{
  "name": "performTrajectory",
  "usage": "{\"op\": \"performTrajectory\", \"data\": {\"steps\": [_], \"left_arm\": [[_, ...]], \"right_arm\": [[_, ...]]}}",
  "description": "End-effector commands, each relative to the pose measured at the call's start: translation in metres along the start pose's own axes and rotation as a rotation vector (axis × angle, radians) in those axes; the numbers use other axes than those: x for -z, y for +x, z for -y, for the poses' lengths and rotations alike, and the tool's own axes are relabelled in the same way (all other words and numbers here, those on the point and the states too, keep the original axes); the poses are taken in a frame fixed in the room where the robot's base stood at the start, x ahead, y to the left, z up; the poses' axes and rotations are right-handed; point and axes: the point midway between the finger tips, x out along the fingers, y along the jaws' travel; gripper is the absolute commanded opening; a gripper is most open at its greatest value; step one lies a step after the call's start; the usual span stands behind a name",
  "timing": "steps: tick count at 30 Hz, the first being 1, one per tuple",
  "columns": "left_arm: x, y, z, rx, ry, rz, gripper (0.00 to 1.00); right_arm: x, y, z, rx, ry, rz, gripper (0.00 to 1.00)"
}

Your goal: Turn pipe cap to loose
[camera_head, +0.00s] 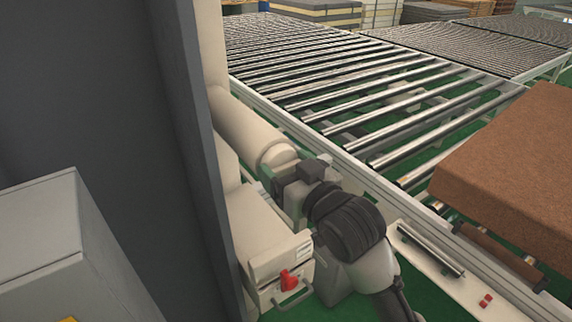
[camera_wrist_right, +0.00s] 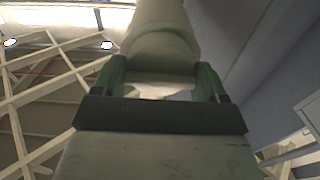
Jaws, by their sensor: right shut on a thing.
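The cream pipe (camera_head: 238,128) runs down along the dark panel, and its narrower capped end (camera_head: 279,155) faces my right arm. My right gripper (camera_head: 268,176) is at this end, with its fingers partly hidden by the wrist. In the right wrist view, the green fingers of my right gripper (camera_wrist_right: 162,85) lie on both sides of the pipe cap (camera_wrist_right: 160,53) and are shut on it. The cap's turn angle cannot be told. My left gripper is not in view.
A roller conveyor (camera_head: 330,75) stretches away on the right, with a brown mattress block (camera_head: 510,165) on it. A cream box with a red switch (camera_head: 289,280) and handle sits below the gripper. A grey cabinet (camera_head: 60,240) and dark panel (camera_head: 110,120) fill the left.

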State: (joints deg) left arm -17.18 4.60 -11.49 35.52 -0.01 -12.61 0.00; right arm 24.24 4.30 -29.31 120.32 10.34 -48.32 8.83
Motion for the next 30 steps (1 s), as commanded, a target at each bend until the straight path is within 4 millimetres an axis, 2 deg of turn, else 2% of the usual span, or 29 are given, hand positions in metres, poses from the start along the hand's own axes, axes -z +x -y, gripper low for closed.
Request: {"op": "performTrajectory", "data": {"steps": [12, 13, 17, 26, 30], "left_arm": [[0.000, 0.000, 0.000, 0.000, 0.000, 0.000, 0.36], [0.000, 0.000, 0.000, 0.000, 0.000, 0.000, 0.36], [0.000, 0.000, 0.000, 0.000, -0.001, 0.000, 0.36], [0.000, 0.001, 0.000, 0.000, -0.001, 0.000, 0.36], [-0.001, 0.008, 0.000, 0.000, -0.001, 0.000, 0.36]], "right_arm": [[-0.001, 0.000, 0.000, 0.001, 0.011, 0.002, 0.49], [-0.001, 0.000, 0.000, 0.001, 0.011, 0.002, 0.78], [-0.001, 0.000, 0.000, 0.001, 0.009, 0.001, 0.97], [-0.001, -0.001, 0.000, 0.000, 0.007, 0.000, 0.98], [-0.003, -0.015, 0.000, 0.000, 0.006, -0.001, 0.98]]}}
